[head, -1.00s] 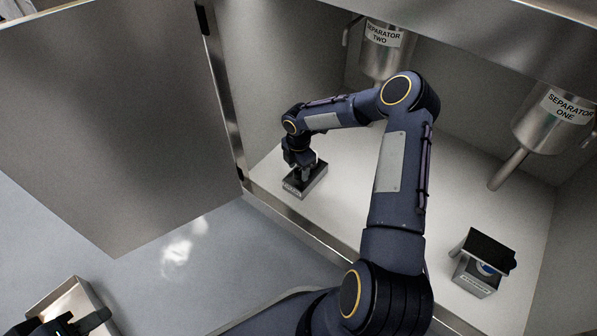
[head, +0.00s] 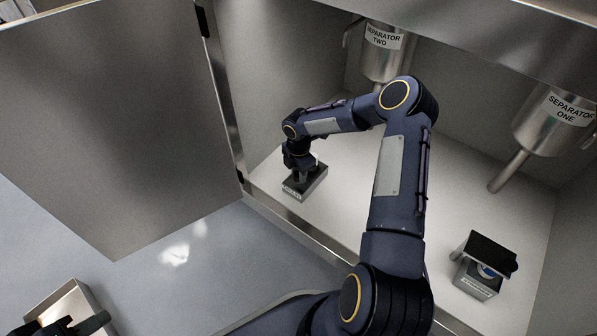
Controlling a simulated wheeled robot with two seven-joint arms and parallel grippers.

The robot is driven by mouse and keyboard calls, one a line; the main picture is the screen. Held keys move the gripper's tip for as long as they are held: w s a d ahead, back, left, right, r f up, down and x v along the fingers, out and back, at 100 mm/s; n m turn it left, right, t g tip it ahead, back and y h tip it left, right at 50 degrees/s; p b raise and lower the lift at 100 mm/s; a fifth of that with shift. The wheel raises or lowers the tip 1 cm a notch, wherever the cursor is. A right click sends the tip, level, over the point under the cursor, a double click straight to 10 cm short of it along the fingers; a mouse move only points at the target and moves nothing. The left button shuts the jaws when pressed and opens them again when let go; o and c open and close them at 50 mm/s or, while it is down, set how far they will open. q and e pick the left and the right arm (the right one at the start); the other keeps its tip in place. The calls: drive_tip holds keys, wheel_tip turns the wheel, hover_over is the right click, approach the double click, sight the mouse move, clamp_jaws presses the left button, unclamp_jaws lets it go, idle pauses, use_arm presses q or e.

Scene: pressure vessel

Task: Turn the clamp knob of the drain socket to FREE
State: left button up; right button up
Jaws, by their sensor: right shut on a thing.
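A small dark box with a light label on its front, seemingly the drain socket (head: 307,187), sits on the cabinet floor near the left front edge. The label is too small to read. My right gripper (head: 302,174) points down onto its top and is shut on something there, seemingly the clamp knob. The fingers and wrist hide the knob, so its setting cannot be seen. My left gripper (head: 78,326) is at the bottom left corner, partly cut off, over a tray; its opening is unclear.
A second box with a raised dark lid and a blue part (head: 478,268) stands at the right. Separator Two (head: 385,55) and Separator One (head: 550,120) hang above. An open door (head: 110,130) is at the left. A shallow tray (head: 72,299) lies bottom left.

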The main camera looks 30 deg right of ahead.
drive_tip(key=m, duration=0.8)
drive_tip(key=shift+p, duration=0.4)
drive_tip(key=m, duration=0.5)
drive_tip(key=shift+m, duration=2.3)
drive_tip(key=o, duration=1)
